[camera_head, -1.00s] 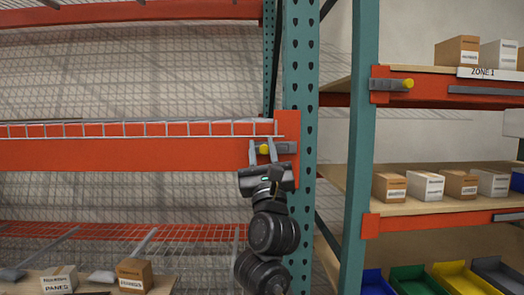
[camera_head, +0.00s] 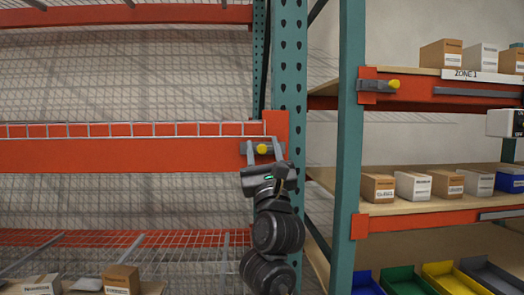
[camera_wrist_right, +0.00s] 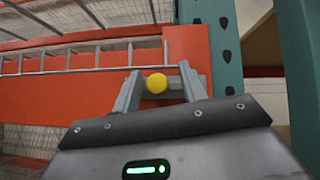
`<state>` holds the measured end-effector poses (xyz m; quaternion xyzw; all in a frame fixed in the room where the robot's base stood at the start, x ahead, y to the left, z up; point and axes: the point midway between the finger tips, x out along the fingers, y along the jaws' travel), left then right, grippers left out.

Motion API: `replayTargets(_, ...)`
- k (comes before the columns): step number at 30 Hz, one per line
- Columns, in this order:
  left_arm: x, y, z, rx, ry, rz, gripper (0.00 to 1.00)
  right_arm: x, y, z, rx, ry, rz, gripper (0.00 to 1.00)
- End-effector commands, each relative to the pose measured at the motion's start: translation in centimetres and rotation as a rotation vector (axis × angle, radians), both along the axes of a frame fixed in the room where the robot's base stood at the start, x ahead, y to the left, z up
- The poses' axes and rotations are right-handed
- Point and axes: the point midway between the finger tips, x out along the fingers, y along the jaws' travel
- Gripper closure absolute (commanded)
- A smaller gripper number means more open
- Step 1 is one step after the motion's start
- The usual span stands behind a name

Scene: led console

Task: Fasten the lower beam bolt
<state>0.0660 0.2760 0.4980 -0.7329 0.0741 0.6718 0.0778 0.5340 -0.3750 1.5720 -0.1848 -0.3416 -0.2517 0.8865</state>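The lower beam bolt is a grey bar (camera_head: 275,148) with a yellow knob (camera_head: 262,149), lying flat near the right end of the orange beam (camera_head: 120,154). My right gripper (camera_head: 264,146) reaches up from below with one finger on each side of the knob. In the right wrist view the yellow knob (camera_wrist_right: 157,83) sits between the two grey fingers (camera_wrist_right: 159,86), with a gap on both sides, so the gripper looks open. The fingers hide parts of the bar. My left gripper is in no view.
A teal upright (camera_head: 291,85) stands just right of the beam end. Wire mesh (camera_head: 110,130) runs along the beam top. Another bolt with a yellow knob (camera_head: 394,84) is higher on the right rack, where boxes (camera_head: 441,54) and coloured bins (camera_head: 452,279) sit. Below left, a brown box (camera_head: 121,279) stands.

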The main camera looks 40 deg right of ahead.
Motion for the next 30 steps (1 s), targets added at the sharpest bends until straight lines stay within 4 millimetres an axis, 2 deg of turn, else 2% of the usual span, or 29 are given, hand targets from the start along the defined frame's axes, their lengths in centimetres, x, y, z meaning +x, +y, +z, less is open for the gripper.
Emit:
replayTargets(13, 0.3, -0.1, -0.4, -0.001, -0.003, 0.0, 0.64, -0.3, 0.2, -0.5, 0.001, 0.0, 0.002, 0.58)
replayTargets(17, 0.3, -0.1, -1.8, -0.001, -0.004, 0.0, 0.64, -1.4, 0.8, -2.1, 0.002, -0.001, 0.005, 0.58)
replayTargets(25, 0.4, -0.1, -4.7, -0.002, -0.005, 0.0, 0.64, -5.3, 2.8, -6.4, 0.004, -0.003, 0.006, 0.58)
replayTargets(30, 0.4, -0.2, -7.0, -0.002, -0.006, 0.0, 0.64, -6.2, 3.2, -7.4, 0.004, -0.002, 0.003, 0.58)
